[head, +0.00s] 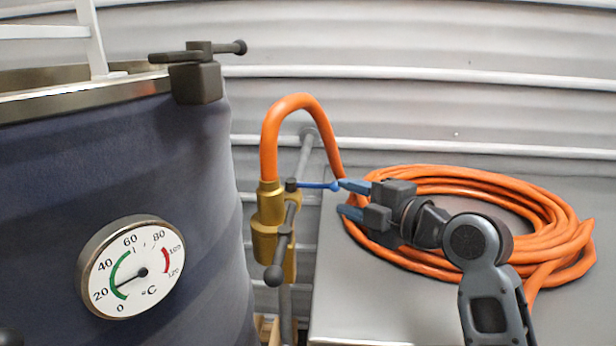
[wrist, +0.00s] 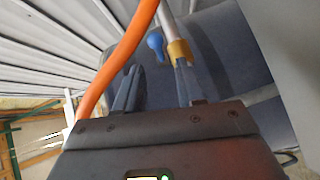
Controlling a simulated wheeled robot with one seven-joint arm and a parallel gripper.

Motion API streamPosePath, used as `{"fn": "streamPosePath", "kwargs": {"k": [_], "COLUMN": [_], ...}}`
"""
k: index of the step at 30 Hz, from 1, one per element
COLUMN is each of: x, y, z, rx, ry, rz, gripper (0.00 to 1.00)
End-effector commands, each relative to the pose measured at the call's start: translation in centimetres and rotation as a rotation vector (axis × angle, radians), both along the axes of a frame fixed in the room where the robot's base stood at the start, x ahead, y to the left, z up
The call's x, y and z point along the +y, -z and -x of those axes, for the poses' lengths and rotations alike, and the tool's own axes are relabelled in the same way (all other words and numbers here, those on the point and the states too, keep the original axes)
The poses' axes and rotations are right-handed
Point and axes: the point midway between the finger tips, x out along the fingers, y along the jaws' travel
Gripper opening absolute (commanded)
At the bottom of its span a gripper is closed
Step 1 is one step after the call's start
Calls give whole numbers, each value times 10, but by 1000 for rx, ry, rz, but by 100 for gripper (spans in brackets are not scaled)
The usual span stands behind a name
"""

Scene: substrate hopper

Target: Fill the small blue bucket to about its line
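No small blue bucket shows in either view. A brass valve (head: 270,230) stands on a grey pipe beside the dark blue tank, and its blue lever (head: 315,185) points right. In the wrist view, the lever's rounded blue end (wrist: 155,42) and part of the brass body (wrist: 180,53) show beyond the fingertips. My gripper (head: 347,199) is open and empty, its two fingers apart, just right of the lever. In the head view the upper fingertip overlaps the lever's end; I cannot tell if they touch.
An orange hose (head: 275,130) rises from the valve, bends over and passes close by my gripper. Its coil (head: 540,230) lies on a grey metal top (head: 350,310). The dark blue tank (head: 200,220) with a dial thermometer (head: 130,267) stands left. Corrugated wall lies behind.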

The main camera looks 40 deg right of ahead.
Motion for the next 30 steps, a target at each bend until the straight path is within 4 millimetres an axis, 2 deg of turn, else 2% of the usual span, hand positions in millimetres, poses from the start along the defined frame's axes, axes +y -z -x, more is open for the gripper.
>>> {"fn": "streamPosePath", "kwargs": {"k": [5, 12, 18, 30], "x": [0, 1, 0, 1], "y": [0, 5, 9, 10], "z": [-12, -49, -71, -77], "rx": [0, -1, -1, 0], "ry": [-3, -3, -1, -1], "rz": [1, 0, 1, 1], "gripper": [38, 38, 38, 37]}}
